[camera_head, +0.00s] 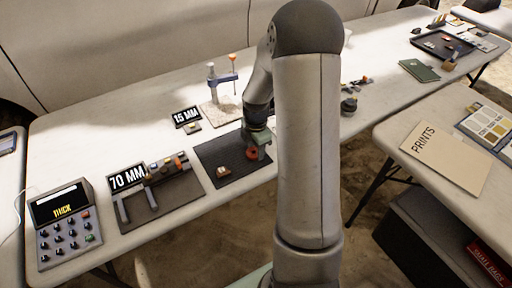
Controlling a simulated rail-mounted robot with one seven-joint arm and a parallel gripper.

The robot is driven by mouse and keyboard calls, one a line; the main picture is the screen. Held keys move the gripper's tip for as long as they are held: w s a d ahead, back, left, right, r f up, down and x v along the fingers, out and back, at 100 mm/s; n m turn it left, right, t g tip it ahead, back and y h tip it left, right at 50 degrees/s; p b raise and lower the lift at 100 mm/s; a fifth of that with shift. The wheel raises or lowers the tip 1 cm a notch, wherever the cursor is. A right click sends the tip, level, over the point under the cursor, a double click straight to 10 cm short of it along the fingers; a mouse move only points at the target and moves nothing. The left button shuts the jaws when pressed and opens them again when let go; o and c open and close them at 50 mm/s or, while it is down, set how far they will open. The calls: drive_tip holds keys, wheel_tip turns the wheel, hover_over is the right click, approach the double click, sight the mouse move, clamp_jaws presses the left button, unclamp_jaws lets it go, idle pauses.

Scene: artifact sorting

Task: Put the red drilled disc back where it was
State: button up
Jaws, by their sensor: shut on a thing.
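The red drilled disc (252,154) is at the tips of my gripper (258,150), low over the right part of a dark mat (208,152). My gripper is shut on the disc. I cannot tell whether the disc touches the mat. My arm hides the table to the right of the gripper.
To the left are a "70 MM" sign (126,178), a rack with coloured pieces (166,168) and a keypad device (65,222). Behind stand a "15 MM" sign (186,116) and a blue-armed stand (213,84).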

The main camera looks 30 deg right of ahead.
sight(256, 151)
drive_tip(key=shift+f, duration=0.2)
drive_tip(key=o, duration=1.1)
drive_tip(key=shift+c, duration=0.2)
wheel_tip(256, 151, up, 12)
drive_tip(key=shift+r, duration=0.25)
